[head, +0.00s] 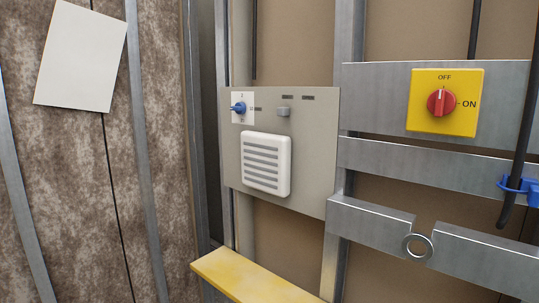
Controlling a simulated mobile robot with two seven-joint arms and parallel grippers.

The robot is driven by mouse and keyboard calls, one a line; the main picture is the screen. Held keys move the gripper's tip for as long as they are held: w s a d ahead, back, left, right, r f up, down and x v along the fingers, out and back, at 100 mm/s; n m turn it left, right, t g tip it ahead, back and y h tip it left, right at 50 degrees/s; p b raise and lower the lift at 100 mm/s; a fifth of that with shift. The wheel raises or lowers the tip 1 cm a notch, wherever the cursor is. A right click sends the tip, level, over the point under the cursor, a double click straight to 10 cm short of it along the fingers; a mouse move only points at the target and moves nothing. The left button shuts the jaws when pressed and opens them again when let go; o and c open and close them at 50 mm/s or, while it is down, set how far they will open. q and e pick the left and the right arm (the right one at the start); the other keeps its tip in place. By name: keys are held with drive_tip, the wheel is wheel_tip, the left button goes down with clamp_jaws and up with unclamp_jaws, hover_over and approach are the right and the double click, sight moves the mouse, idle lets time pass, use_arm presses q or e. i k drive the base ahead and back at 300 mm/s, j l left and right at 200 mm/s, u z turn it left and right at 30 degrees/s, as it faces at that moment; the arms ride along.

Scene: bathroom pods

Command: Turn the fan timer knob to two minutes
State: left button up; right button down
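A blue knob (239,108) sits on a small white plate (243,117) at the upper left of a grey panel (315,160). Marks are printed around the knob, too small to read. A white louvred fan grille (266,164) is on the same panel below it. A small grey knob or button (283,112) sits to the right of the blue knob. Neither of my grippers shows in the head view.
A yellow switch box (422,118) with a red knob (441,103), marked OFF and ON, is on metal rails at right. A black cable (521,120) hangs there in a blue clip (515,187). A yellow ledge (250,282) runs below the panel. A blank sheet (80,56) is at left.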

sight(240, 108)
drive_tip(key=i+j+u, duration=0.1)
drive_tip(key=j, duration=0.3)
drive_tip(key=i+j+u, duration=0.1)
drive_tip(key=i+j, duration=0.15)
drive_tip(key=i+j+u, duration=0.1)
drive_tip(key=j, duration=0.35)
drive_tip(key=i, duration=0.1)
